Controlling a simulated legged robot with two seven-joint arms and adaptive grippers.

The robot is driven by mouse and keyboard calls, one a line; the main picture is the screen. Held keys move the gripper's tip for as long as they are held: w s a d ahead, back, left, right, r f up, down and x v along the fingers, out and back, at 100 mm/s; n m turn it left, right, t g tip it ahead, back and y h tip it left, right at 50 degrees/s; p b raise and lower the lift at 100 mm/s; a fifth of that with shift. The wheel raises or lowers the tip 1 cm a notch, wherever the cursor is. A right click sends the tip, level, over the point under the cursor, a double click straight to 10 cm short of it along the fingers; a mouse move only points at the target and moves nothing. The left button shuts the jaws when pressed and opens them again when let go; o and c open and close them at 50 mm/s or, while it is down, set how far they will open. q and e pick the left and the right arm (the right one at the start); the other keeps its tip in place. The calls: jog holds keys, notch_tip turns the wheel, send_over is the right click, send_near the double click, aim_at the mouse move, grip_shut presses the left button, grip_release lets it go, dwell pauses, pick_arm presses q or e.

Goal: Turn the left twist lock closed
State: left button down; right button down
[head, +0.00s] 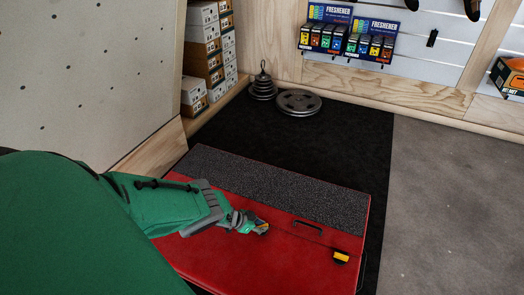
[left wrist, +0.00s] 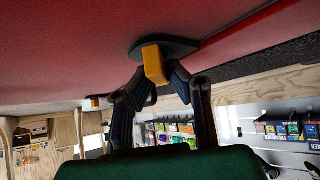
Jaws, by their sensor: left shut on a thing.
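A red case or pad (head: 270,262) with a grey carpeted strip lies on the black mat. My left gripper (head: 258,227) reaches its top from the left. In the left wrist view, the left twist lock's yellow knob (left wrist: 154,62) sits on a black oval base (left wrist: 178,47) on the red surface. The fingers of my left gripper (left wrist: 158,78) are shut on this knob, one on each side. The gripper mostly hides the lock in the head view. The right twist lock (head: 341,256), yellow and black, stands to the right. My right gripper is not in view.
A black handle (head: 307,227) lies on the red top between the two locks. Weight plates (head: 298,102) and a kettlebell-like stack (head: 263,86) stand on the black mat (head: 345,135) behind. Stacked boxes (head: 205,45) line the left wall. Grey floor (head: 455,200) is clear on the right.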

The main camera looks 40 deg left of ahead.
pick_arm(q)
jog(key=shift+w+d+r, duration=0.1)
jog(key=shift+w, duration=0.05)
jog(key=c, duration=1.6)
grip_release()
jog(key=shift+s+a+r, duration=0.3)
jog(key=shift+s+a, duration=0.05)
jog(key=v, duration=1.1)
jog(key=shift+d+r, duration=0.1)
jog(key=shift+d, duration=0.1)
jog(key=shift+o, duration=0.5)
